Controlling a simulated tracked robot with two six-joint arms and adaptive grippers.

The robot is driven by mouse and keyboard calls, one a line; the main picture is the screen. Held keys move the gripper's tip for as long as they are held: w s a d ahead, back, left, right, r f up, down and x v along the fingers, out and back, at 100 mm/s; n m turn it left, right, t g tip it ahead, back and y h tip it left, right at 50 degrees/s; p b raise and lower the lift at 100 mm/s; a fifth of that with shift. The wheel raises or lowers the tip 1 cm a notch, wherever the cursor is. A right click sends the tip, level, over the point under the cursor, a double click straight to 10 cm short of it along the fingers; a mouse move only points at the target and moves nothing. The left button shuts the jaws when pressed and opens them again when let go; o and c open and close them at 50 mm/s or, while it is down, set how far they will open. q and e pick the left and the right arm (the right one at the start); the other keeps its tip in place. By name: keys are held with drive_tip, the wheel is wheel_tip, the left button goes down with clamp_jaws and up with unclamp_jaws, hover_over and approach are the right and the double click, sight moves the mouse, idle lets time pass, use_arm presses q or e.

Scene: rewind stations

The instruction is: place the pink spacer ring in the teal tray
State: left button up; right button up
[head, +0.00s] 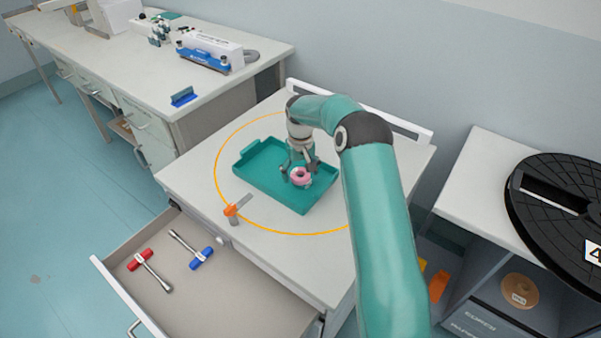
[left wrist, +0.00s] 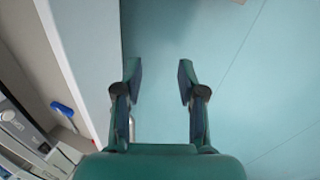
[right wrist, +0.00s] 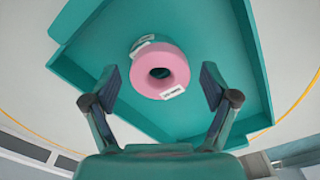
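The pink spacer ring (head: 301,178) is over the floor of the teal tray (head: 262,178), which stands on the cabinet top. My right gripper (head: 300,171) is above the tray at the ring. Its fingers (right wrist: 160,80) are open, one on each side of the ring, with gaps showing. I cannot tell whether the ring rests fully on the tray. My left gripper (left wrist: 157,75) is open and empty above the floor.
An orange-handled tool (head: 232,212) lies by the tray's near left edge. An open drawer (head: 190,290) holds red-handled and blue-handled tools. A black reel (head: 560,205) lies on the shelf unit at right. A white rail (head: 400,125) borders the cabinet's back.

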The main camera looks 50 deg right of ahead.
drive_tip(key=shift+r, duration=0.1)
wheel_tip(320, 180, up, 12)
drive_tip(key=shift+r, duration=0.15)
idle(0.5)
idle(0.5)
